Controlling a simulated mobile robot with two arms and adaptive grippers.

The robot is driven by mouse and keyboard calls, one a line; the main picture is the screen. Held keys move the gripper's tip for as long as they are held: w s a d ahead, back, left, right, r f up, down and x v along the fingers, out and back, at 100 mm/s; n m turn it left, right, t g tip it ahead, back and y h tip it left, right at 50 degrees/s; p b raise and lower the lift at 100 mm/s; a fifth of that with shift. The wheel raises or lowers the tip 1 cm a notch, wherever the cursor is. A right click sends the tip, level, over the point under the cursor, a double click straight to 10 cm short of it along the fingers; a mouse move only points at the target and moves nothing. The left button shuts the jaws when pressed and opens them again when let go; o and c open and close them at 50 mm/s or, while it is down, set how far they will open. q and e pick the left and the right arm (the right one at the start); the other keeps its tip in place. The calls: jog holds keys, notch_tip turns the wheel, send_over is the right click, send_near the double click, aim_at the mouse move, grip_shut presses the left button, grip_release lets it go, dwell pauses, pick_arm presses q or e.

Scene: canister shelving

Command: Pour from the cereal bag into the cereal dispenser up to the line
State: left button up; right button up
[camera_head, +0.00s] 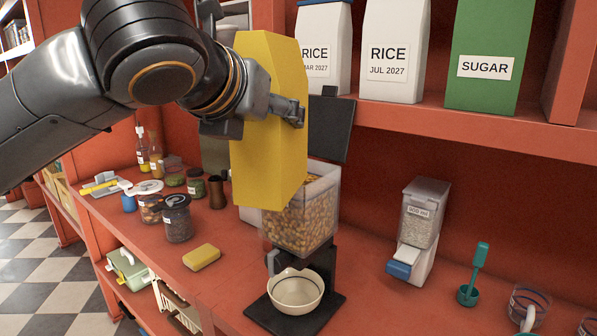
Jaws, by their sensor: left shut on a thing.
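My left gripper (287,110) is shut on the yellow cereal bag (272,150) and holds it over the cereal dispenser. The bag's lower end is at the top of the dispenser's clear hopper (325,195) and hides part of its rim. Brown cereal pieces (297,222) show inside the hopper, high up its walls. I cannot make out a fill line, or whether cereal is falling from the bag. A dark lid (332,128) stands raised behind the hopper. A cream bowl (297,289) sits on the dispenser's black base. My right gripper is not in view.
A yellow sponge (201,257) and a dark-lidded jar (177,219) stand left on the red counter (225,290). A small clear dispenser (420,230) and a teal scoop (473,275) stand right. Rice bags (393,50) and a green sugar bag (490,55) fill the upper shelf.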

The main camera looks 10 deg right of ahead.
pick_arm(q)
jog(key=s+a+r+p, duration=0.3)
jog(key=s+r+p, duration=0.1)
jog(key=s+r, duration=0.1)
jog(key=shift+s, duration=0.2)
dwell(0.3)
dwell(0.4)
